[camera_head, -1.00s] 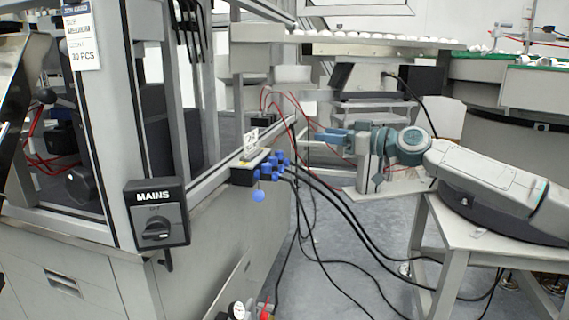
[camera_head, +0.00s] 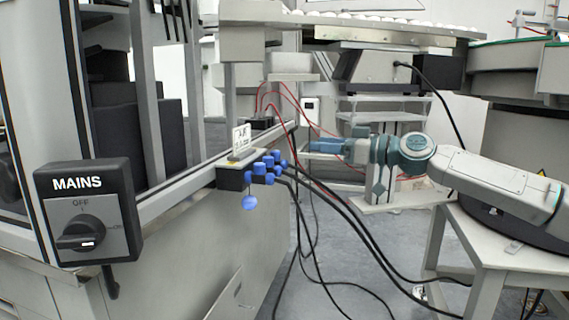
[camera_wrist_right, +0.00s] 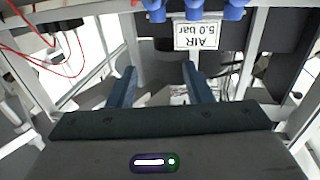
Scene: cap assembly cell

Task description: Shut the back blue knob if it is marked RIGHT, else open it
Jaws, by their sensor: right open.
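Several blue knobs (camera_head: 260,168) sit on a black block (camera_head: 231,179) on the side rail of the bench. A round blue one (camera_head: 249,203) shows lowest at the front. I cannot tell a knob's marking or its setting. Blue knobs also show at the top edge of the right wrist view (camera_wrist_right: 194,9). My right gripper (camera_head: 312,140) is open, its blue fingers pointing left, apart from the knobs and to their right. In the right wrist view its fingers (camera_wrist_right: 159,70) stand apart with nothing between them. My left gripper is not in view.
An upside-down "AIR 5.0 bar" sign (camera_wrist_right: 197,37) shows by the knobs in the right wrist view. A MAINS switch (camera_head: 88,212) is at front left. Black hoses (camera_head: 340,205) run from the knobs across the floor. Red cables (camera_head: 287,95) hang behind.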

